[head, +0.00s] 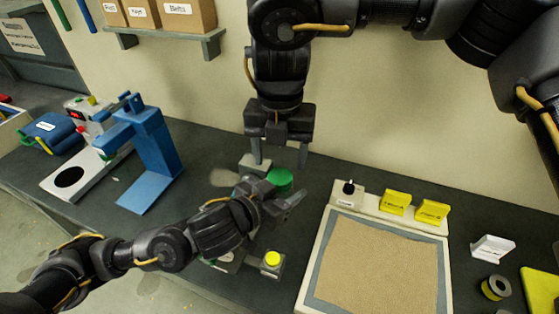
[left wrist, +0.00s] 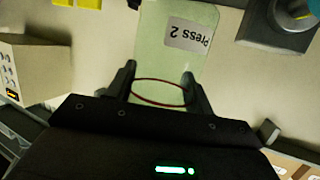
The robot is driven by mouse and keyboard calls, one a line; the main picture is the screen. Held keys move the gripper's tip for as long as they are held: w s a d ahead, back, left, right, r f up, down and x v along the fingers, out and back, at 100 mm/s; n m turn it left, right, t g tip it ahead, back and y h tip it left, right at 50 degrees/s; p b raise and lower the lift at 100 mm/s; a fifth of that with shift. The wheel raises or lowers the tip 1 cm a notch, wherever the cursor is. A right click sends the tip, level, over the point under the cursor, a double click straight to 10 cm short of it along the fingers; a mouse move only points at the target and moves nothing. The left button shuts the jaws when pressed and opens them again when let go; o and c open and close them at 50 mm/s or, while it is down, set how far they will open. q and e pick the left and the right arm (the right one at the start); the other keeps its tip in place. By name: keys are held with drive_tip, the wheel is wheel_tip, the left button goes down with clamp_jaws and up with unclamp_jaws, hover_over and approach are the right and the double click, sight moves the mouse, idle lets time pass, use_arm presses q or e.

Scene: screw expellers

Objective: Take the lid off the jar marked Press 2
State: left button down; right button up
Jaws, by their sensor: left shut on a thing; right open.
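The jar marked Press 2 (left wrist: 172,62) is clear and greenish, with a white label. It stands between the fingers of my left gripper (left wrist: 160,84), which is shut on it. In the head view my left gripper (head: 283,199) is low over the bench and hides most of the jar. A green lid (head: 280,180) shows just beyond its fingers, seemingly on top of the jar. My right gripper (head: 279,155) is open and empty, pointing down above and behind the lid, with a gap between them.
A blue press stand (head: 155,155) is to the left. A box with a yellow button (head: 272,259) is in front of my left gripper. A tan mat in a pale frame (head: 374,265), yellow blocks (head: 395,202) and a tape roll (head: 496,287) lie to the right. A shelf with cartons (head: 185,14) is above.

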sight(280, 176)
drive_tip(key=shift+w+r, duration=0.1)
drive_tip(key=shift+r, duration=0.15)
drive_tip(key=shift+m+t+h, duration=0.3)
drive_tip(key=shift+m+t, duration=0.4)
drive_tip(key=shift+m, duration=0.1)
drive_tip(key=r, duration=0.1)
drive_tip(key=w+r, duration=0.1)
drive_tip(key=d+r, duration=0.1)
drive_tip(key=shift+w+r, duration=0.2)
drive_tip(key=shift+w, duration=0.2)
drive_tip(key=shift+s+r+m, duration=0.15)
drive_tip(key=shift+s+m, duration=0.1)
drive_tip(key=shift+m, duration=0.55)
drive_tip(key=shift+s+a+f+m+g, duration=0.2)
drive_tip(key=shift+s+m+g, duration=0.1)
drive_tip(key=shift+m, duration=0.25)
drive_tip(key=shift+s+a+f+m+g, duration=0.1)
drive_tip(key=shift+s+a+m+g, duration=0.15)
drive_tip(key=shift+m, duration=0.3)
drive_tip(key=shift+s+f+m, duration=0.1)
drive_tip(key=shift+m, duration=0.6)
drive_tip(key=shift+s+f, duration=0.15)
drive_tip(key=shift+f, duration=3.85)
drive_tip(key=shift+c, duration=0.4)
